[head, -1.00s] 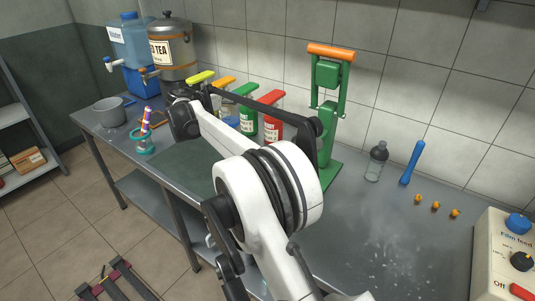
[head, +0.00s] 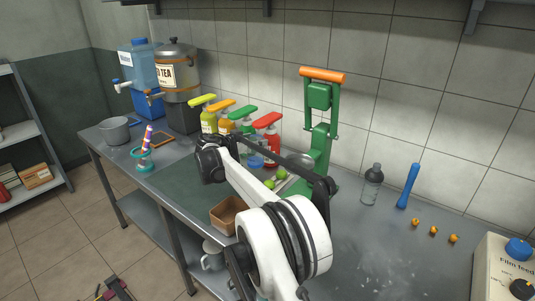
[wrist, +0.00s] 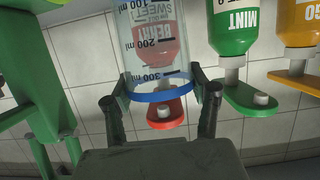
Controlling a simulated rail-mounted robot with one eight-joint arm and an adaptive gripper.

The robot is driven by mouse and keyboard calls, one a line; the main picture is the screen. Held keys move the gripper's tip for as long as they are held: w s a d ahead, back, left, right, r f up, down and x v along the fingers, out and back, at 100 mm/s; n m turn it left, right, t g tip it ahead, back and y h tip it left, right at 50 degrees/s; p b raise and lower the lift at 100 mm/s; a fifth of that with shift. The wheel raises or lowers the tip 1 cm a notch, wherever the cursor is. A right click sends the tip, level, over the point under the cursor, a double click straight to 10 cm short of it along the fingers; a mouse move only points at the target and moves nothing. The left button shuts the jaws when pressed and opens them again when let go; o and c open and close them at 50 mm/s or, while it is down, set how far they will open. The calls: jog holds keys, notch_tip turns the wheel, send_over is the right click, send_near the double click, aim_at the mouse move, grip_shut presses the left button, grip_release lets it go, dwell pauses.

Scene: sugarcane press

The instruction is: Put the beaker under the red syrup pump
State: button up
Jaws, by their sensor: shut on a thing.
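The clear beaker (wrist: 133,55) with a blue band (wrist: 160,97) and millilitre marks is held in my gripper (wrist: 163,88), a finger on each side; the wrist picture is upside down. The red syrup bottle with its red pump (wrist: 165,122) shows behind and through the beaker. The pump's pale spout lines up sideways with the beaker, just beyond its rim; I cannot tell the depth between them. In the head view the red pump (head: 267,121) is rightmost in the pump row. The beaker (head: 257,158) is low in front of it, partly hidden by my arm.
The green pump (wrist: 250,98) stands beside the red one, with yellow ones beyond. The green press (head: 320,120) stands close on the other side. Limes (head: 281,173) and a brown tray (head: 226,214) are near my arm. A bottle (head: 372,184) stands to the right.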

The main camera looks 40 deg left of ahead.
aim_at(256, 150)
jog(key=shift+w+d+f+b, duration=0.15)
jog(key=shift+f+b, duration=0.2)
jog(key=shift+f, duration=1.85)
jog(key=shift+f, duration=0.1)
jog(key=o, duration=1.4)
jog(key=shift+c, duration=0.2)
jog(key=v, duration=1.2)
jog(key=shift+d, duration=0.1)
